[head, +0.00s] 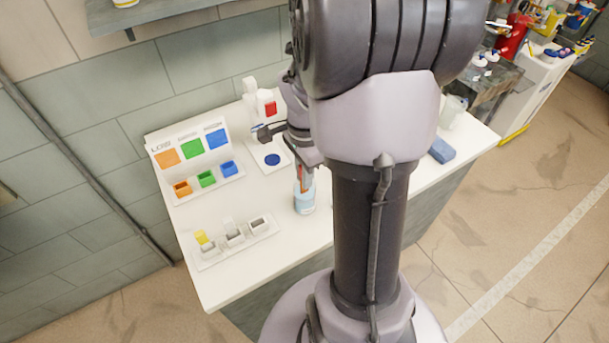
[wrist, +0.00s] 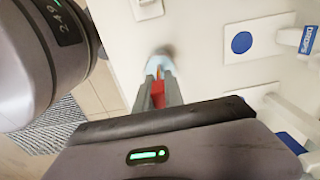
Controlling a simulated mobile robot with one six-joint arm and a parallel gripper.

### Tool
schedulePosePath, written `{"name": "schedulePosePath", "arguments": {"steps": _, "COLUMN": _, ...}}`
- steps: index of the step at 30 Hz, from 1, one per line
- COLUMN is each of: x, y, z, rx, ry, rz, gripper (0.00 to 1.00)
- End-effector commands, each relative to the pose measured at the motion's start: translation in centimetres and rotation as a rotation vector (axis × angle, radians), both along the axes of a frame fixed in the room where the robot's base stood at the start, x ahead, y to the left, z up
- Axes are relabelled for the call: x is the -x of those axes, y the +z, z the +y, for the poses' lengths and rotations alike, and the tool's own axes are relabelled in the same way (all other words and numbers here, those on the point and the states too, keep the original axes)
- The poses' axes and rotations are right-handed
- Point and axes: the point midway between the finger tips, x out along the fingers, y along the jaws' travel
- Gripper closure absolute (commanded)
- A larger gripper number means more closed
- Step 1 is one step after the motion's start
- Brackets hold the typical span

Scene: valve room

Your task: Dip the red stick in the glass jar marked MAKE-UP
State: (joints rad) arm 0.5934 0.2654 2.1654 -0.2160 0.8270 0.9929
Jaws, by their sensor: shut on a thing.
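In the head view a glass jar (head: 305,198) with pale blue contents stands on the white counter, left of my column. My gripper (head: 304,178) is right over the jar's mouth, shut on the red stick (head: 303,186). The stick's lower part appears to be inside the jar. In the wrist view my gripper (wrist: 157,88) points down at the jar (wrist: 161,62), with the red stick (wrist: 158,94) between the fingers. No marking on the jar is readable.
A stand with orange, green and blue cards (head: 190,149) and matching small bins is at the counter's left. A white holder (head: 236,240) with several slots is at the front left. A white plate with a blue disc (head: 272,160) lies behind the jar. A blue block (head: 441,150) lies at right.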

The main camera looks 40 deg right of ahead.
Motion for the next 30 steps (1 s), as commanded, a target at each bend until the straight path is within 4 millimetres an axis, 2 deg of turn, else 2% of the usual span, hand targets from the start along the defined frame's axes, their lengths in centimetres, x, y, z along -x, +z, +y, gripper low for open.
{"name": "schedulePosePath", "arguments": {"steps": 1, "x": 0.0, "y": 0.9, "z": 0.0, "rx": 0.0, "ry": 0.0, "rz": 0.0, "gripper": 1.0}}
{"name": "schedulePosePath", "arguments": {"steps": 19, "x": 0.0, "y": 6.7, "z": 0.0, "rx": 0.0, "ry": -0.001, "rz": -0.001, "gripper": 1.0}}
{"name": "schedulePosePath", "arguments": {"steps": 30, "x": 0.0, "y": 7.0, "z": 0.0, "rx": 0.0, "ry": 0.0, "rz": 0.0, "gripper": 1.0}}
